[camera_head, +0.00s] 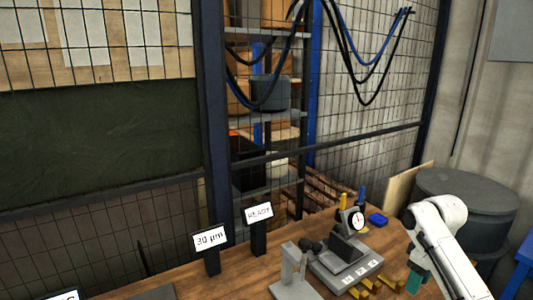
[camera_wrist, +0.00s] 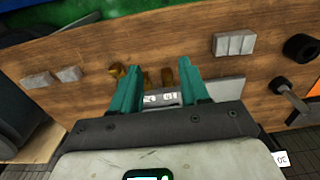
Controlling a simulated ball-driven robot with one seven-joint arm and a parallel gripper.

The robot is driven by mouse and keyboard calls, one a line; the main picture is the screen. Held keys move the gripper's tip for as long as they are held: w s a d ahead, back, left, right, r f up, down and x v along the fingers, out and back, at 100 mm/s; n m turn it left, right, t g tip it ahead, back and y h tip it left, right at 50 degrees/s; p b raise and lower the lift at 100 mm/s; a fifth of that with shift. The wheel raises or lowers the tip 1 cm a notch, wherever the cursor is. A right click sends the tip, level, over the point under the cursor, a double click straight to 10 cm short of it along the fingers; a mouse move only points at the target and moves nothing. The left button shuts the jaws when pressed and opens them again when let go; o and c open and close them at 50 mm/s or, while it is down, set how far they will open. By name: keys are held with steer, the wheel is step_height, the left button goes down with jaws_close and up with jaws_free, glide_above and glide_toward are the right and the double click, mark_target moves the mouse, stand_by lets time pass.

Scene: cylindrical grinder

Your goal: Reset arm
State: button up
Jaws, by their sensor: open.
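My gripper (camera_wrist: 160,92) shows in the wrist view with its two teal fingers apart and nothing held between them. It is above the wooden table (camera_wrist: 125,45). In the head view my white arm comes in at the lower right, and a teal part of my gripper (camera_head: 414,282) shows at the table's right side. The fingertips are mostly hidden there by the arm and the picture's lower edge.
A dial gauge (camera_head: 356,221) on a dark stand, a grey fixture (camera_head: 293,270) and several brass pieces (camera_head: 365,287) are on the table. Signs reading "30 µm" (camera_head: 209,239) and "READY" (camera_head: 259,213) stand left. A dark drum (camera_head: 462,200) is behind my arm.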

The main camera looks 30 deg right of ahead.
steer(key=w+a+f+t+y+b, duration=0.1)
steer(key=a+f, duration=0.5)
steer(key=a, duration=0.7)
steer(key=a+f+t+y, duration=0.1)
steer(key=a+f, duration=0.4)
steer(key=a, duration=0.9)
steer(key=s+a+f+m, duration=0.1)
steer(key=s+a+f, duration=0.45)
steer(key=s, duration=0.25)
steer(key=s+g+h+b, duration=0.1)
steer(key=s+h, duration=0.1)
steer(key=s, duration=1)
steer(key=shift+s+m, duration=0.3)
steer(key=shift+s, duration=0.1)
steer(key=shift+d, duration=0.1)
